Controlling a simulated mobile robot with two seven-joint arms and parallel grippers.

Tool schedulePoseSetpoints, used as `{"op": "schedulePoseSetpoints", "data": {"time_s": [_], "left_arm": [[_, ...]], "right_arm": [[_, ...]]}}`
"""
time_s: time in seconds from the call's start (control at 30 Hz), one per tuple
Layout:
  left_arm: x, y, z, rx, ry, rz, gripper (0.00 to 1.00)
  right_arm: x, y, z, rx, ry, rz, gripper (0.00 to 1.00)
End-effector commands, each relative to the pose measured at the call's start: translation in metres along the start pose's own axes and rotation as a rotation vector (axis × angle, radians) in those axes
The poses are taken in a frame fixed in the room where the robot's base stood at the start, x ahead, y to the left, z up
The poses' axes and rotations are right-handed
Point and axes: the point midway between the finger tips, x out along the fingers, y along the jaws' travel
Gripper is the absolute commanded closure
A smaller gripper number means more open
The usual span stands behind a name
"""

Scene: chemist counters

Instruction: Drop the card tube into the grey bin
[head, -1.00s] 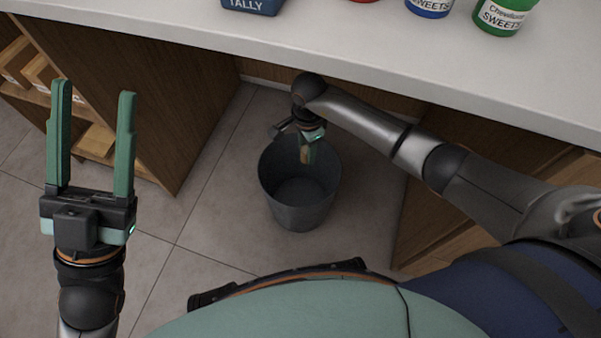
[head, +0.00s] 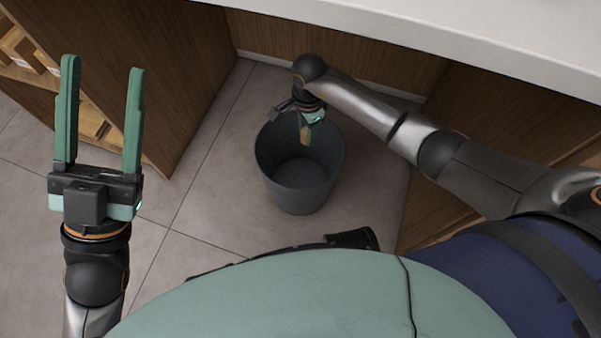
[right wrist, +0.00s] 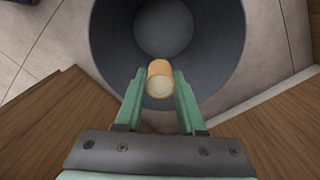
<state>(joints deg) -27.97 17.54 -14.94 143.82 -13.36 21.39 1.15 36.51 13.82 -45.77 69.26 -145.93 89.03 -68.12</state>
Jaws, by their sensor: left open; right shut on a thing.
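The grey bin (head: 300,185) stands on the floor below the counter, open at the top. It also fills the upper middle of the right wrist view (right wrist: 215,70). My right gripper (head: 306,132) points down over the bin's mouth, near its far rim. It is shut on the card tube (right wrist: 160,80), a short orange-brown cylinder with a pale end. The tube shows only as a small tan bit in the head view (head: 306,139). My left gripper (head: 103,75) is open and empty, raised at the left, well apart from the bin.
A pale counter top (head: 450,35) runs across the upper right, with wooden panels below it. A wooden unit with shelves (head: 30,50) holding boxes stands at the left. The tiled floor (head: 215,200) around the bin is clear.

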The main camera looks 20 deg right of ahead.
Motion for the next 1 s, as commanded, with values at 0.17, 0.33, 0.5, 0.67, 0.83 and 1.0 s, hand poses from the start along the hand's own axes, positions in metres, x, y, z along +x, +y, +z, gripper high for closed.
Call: {"op": "schedulePoseSetpoints", "data": {"time_s": [0.17,0.33,0.5,0.67,0.83,1.0], "left_arm": [[0.000,0.000,0.000,0.001,-0.001,0.000,0.41],[0.000,0.000,0.000,0.000,-0.001,0.000,0.41],[0.000,0.000,0.000,0.000,0.000,0.000,0.41],[0.000,0.000,0.000,0.000,0.000,0.000,0.41],[0.001,0.000,-0.002,-0.001,0.000,0.000,0.41],[0.010,-0.006,-0.011,-0.008,0.004,-0.004,0.41]], "right_arm": [[0.000,0.000,0.000,0.000,0.000,0.000,1.00],[0.000,0.000,0.000,0.000,0.000,0.000,0.49],[0.000,0.000,0.000,0.000,0.000,0.000,0.30],[0.000,0.000,0.000,0.000,0.000,0.000,0.26],[-0.003,0.000,0.000,0.000,0.000,-0.001,0.26],[-0.028,-0.001,-0.001,-0.001,0.001,-0.003,0.26]]}}
